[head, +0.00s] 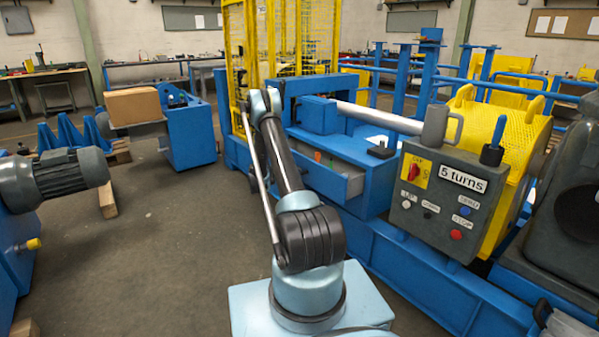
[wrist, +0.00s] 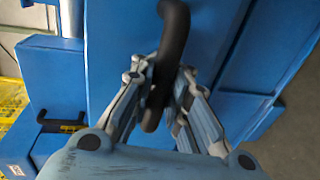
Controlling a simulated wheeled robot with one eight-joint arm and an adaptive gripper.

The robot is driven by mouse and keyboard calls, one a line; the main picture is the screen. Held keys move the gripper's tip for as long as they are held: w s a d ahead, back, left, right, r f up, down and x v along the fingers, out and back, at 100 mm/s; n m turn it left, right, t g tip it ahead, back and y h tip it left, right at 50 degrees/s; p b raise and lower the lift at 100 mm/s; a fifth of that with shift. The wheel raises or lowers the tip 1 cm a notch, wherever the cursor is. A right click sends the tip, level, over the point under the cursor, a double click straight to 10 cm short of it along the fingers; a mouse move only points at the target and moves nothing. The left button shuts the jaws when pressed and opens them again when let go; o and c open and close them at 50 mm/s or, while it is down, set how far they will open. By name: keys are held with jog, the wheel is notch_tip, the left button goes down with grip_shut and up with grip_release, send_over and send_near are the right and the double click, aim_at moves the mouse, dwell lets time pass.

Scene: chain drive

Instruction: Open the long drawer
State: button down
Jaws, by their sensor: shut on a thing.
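In the wrist view a black bar handle (wrist: 172,40) stands on a flat blue panel (wrist: 115,45). My gripper (wrist: 162,85) has its two fingers on either side of this handle, shut on it. My arm covers part of the drawer's left end. I cannot see my fingers or the held handle in the head view, and I cannot tell for certain that the handle belongs to this drawer.
A second black handle (wrist: 62,121) shows on a blue part in the wrist view. A control panel (head: 445,200) reading "5 turns" stands right of my arm. A yellow mesh guard (head: 285,40) rises behind. Open floor (head: 150,250) lies left, before a grey motor (head: 55,178).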

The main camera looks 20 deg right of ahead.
jog(key=shift+a, duration=0.1)
jog(key=c, duration=1.5)
grip_release()
jog(key=shift+c, duration=0.2)
jog(key=v, duration=1.2)
